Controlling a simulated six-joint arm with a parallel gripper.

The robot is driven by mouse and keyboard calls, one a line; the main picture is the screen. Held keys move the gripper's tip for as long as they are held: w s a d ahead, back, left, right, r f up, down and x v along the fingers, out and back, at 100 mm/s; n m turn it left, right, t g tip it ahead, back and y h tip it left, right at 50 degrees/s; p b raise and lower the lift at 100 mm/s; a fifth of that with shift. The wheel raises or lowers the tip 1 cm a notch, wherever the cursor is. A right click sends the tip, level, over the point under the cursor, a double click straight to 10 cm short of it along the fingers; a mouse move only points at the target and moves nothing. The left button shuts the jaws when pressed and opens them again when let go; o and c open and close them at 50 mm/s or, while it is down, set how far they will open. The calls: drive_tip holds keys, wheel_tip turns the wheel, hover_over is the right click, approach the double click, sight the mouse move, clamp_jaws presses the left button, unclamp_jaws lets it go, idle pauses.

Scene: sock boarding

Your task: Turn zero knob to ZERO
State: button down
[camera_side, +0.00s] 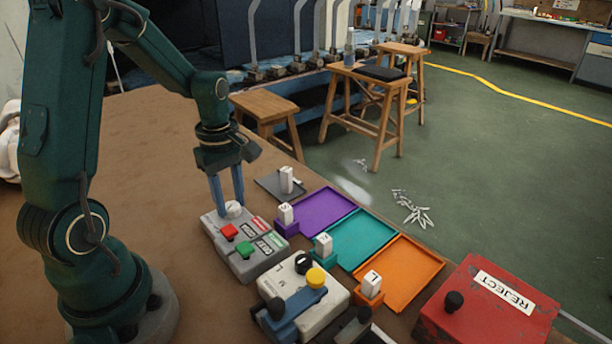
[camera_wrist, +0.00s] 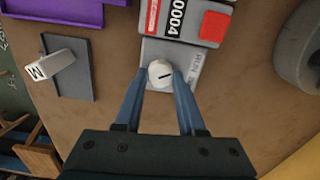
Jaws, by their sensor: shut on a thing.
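The zero knob (camera_side: 233,209) is a round white knob at the back left end of a grey control box (camera_side: 247,268) in the side view. In the wrist view the white knob (camera_wrist: 160,73) shows a short dark line on its top. My gripper (camera_side: 226,207) points down over that end of the box. In the wrist view my gripper's blue fingers (camera_wrist: 161,76) stand on either side of the knob and are closed on it.
The box also carries a red button (camera_side: 229,231), a green button (camera_side: 244,249) and label plates. Purple (camera_side: 323,214), teal (camera_side: 352,239) and orange (camera_side: 400,272) trays lie to the right. A white block marked M (camera_wrist: 50,64) stands on a dark plate nearby. A red REJECT box (camera_side: 487,306) is front right.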

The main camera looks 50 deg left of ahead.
drive_tip(key=m, duration=1.1)
drive_tip(key=shift+w, duration=0.1)
drive_tip(key=shift+m, duration=2.1)
drive_tip(key=c, duration=0.5)
unclamp_jaws()
